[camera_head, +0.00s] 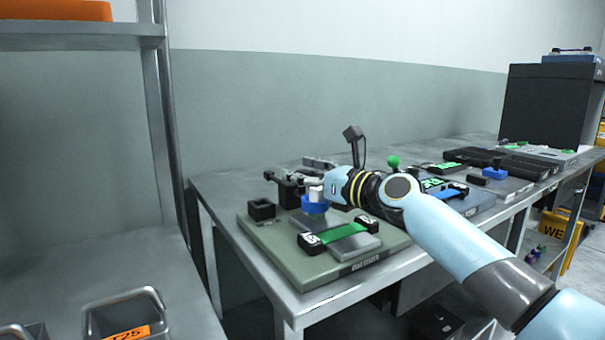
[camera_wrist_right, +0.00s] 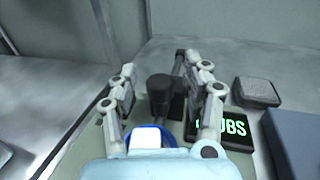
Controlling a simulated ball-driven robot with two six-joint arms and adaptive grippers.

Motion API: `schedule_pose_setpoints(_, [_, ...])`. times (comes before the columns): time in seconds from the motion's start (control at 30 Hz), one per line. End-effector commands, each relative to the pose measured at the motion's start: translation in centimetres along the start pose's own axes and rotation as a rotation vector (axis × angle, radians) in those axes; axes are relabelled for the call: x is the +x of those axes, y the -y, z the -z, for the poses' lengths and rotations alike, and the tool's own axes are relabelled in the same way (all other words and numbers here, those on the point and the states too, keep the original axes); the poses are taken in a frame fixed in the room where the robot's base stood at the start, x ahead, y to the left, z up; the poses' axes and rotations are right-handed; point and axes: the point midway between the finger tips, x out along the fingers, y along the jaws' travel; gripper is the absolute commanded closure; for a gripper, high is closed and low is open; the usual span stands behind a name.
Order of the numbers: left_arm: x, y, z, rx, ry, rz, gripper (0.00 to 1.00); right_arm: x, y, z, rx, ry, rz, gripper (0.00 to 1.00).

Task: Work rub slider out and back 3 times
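The rub fixture is a grey-green base plate (camera_head: 290,265) on the bench, with black parts at its back. A black round-topped knob (camera_wrist_right: 160,88) on a stem, apparently the rub slider's handle, stands between my right gripper's fingers in the wrist view. My right gripper (camera_head: 303,184) reaches over the plate; in the wrist view its fingers (camera_wrist_right: 160,80) are apart, with a visible gap on each side of the knob. A blue round part with a white top (camera_head: 314,203) sits just below the gripper. A green strip with black ends (camera_head: 345,233) lies in front. My left gripper is out of view.
A small black block (camera_head: 262,208) stands on the plate's left. A black label with green letters (camera_wrist_right: 230,124) lies right of the fingers in the wrist view. Further fixtures and a green knob (camera_head: 393,162) line the bench to the right. A shelf post (camera_head: 160,120) rises at left.

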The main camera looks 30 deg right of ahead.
Motion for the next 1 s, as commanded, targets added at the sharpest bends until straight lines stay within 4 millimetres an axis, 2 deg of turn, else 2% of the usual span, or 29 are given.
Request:
schedule_pose_setpoints(0.03, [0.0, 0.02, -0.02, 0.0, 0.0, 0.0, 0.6, -0.01, 0.0, 0.0, 0.0, 0.0, 0.0, 0.59])
schedule_pose_setpoints(0.3, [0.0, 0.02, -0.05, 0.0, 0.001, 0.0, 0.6, -0.03, 0.01, 0.0, 0.0, 0.0, 0.0, 0.94])
schedule_pose_setpoints(0.37, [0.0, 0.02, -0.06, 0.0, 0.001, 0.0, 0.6, -0.03, 0.01, 0.0, 0.0, 0.0, 0.0, 1.0])
schedule_pose_setpoints(1.0, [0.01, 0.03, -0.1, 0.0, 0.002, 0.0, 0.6, -0.04, 0.08, -0.01, -0.001, 0.001, 0.002, 1.0])
